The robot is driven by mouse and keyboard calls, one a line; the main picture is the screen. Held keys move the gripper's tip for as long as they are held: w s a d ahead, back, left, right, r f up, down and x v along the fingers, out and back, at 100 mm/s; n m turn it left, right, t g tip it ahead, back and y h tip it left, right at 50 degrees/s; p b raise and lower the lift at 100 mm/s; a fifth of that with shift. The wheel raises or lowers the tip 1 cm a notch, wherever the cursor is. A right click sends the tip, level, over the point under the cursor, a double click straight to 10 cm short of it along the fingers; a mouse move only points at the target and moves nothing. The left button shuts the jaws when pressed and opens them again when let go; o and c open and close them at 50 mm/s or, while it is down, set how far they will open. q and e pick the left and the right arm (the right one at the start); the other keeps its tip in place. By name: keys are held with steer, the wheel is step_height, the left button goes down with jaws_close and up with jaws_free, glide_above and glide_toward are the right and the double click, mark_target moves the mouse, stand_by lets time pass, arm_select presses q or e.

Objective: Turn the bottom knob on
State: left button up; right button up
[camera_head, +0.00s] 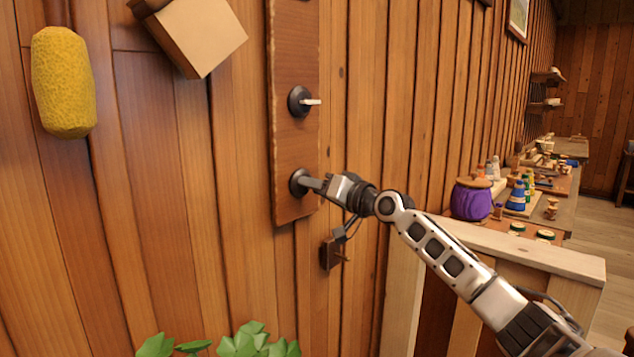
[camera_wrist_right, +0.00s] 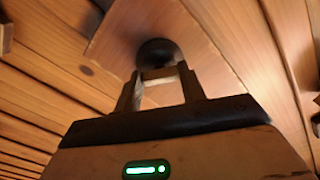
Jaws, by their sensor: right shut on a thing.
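A tall wooden panel (camera_head: 295,50) is fixed to the plank wall and carries two dark round knobs with pale handles. The upper knob (camera_head: 299,101) has its pale handle pointing right. The bottom knob (camera_head: 298,182) sits near the panel's lower end. My right gripper (camera_head: 312,184) is at the bottom knob, and its fingers hide most of the handle. In the right wrist view the fingers (camera_wrist_right: 160,90) are shut on the handle, with the dark round base (camera_wrist_right: 157,50) just beyond them. My left gripper is not in view.
A yellow sponge-like object (camera_head: 63,82) and a tan box (camera_head: 204,36) are at the upper left. A bench at right holds a purple pot (camera_head: 472,199) and bottles. Green leaves (camera_head: 245,342) are at the bottom.

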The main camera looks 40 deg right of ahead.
arm_select(q)
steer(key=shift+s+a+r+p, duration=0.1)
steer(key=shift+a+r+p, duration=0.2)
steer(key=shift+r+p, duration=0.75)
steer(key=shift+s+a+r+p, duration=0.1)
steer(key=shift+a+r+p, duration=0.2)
steer(key=shift+p, duration=1.45)
arm_select(e)
steer(key=shift+d+r+m, duration=0.1)
steer(key=shift+m, duration=5.5)
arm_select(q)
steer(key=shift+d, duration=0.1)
arm_select(e)
steer(key=o, duration=1)
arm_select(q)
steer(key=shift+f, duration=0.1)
arm_select(e)
steer(key=shift+s, duration=0.1)
